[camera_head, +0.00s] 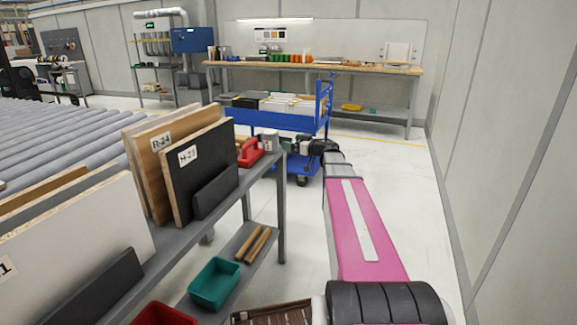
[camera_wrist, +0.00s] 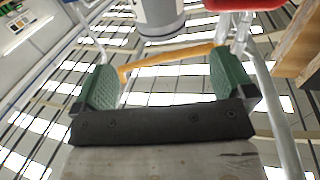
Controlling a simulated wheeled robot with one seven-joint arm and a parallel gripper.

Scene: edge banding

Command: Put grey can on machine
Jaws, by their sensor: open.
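A grey can (camera_head: 269,140) stands upright at the far end of the grey rack, beside a red tool-like object. In the wrist view a grey cylindrical can (camera_wrist: 158,14) shows at the top edge, partly cut off, ahead of the fingers. My gripper (camera_head: 304,147) is just right of the can in the head view, apart from it. In the wrist view my gripper (camera_wrist: 161,70) is open, with green pads and nothing held between them. I cannot pick out the machine with certainty.
Boards (camera_head: 187,165) stand upright on the rack near the red object (camera_head: 250,152). A blue cart (camera_head: 268,120) is behind my gripper. Bins (camera_head: 214,284) and brown rods (camera_head: 253,245) lie on the lower shelf. A roller conveyor (camera_head: 60,135) is at left. Floor on the right is clear.

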